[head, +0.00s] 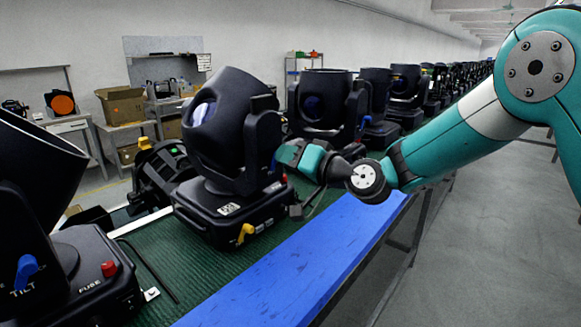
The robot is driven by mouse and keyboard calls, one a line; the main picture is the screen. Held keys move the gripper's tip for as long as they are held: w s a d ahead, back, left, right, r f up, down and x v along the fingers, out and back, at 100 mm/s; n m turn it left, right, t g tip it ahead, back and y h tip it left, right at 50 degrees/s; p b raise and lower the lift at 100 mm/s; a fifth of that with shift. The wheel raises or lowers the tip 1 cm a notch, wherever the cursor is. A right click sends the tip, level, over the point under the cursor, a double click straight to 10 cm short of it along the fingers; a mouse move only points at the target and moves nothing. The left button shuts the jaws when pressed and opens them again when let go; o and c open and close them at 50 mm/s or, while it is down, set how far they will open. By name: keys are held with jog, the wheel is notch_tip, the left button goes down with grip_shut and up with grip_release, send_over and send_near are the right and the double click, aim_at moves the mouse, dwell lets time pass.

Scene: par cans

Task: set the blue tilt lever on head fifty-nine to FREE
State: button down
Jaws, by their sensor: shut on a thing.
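A black moving head (222,135) stands on the belt in the middle of the head view, its can tilted up. No head number is readable. My gripper (277,160) is at the right yoke arm (257,150) of this head, shut at the spot where its tilt lever would be. The gripper hides what is between its jaws, so the lever and its setting cannot be seen. A yellow lever (246,232) sits on the front of the base. A blue lever (26,270) marked TILT shows on the nearer head (30,190) at the left edge.
Several more black heads (322,100) stand in a row behind along the green belt (170,262). A blue rail (300,270) runs along the belt's right side. A black cable (150,268) lies on the belt. The grey floor (470,240) at the right is clear.

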jog(key=n+b, duration=0.2)
jog(key=b, duration=0.1)
jog(key=s+n+b, duration=0.1)
jog(key=n+b, duration=0.1)
jog(key=b, duration=0.2)
jog(key=a+n+b, duration=0.1)
jog(key=n+b, duration=0.1)
jog(key=b, duration=0.2)
jog(key=shift+s+f, duration=0.25)
jog(key=shift+f, duration=0.05)
jog(key=n+b, duration=0.2)
jog(key=b, duration=0.1)
jog(key=n+b, duration=0.1)
jog(key=shift+s+a+b, duration=0.25)
jog(key=shift+s+b, duration=0.05)
jog(key=shift+s+a+r+n+b, duration=0.1)
jog(key=shift+n+b, duration=0.5)
jog(key=shift+b, duration=0.2)
jog(key=shift+r, duration=0.1)
jog(key=c, duration=1.1)
grip_release()
jog(key=shift+s, duration=0.1)
jog(key=shift+o, duration=0.2)
jog(key=b+v, duration=0.3)
jog(key=v, duration=1.4)
jog(key=shift+b, duration=0.4)
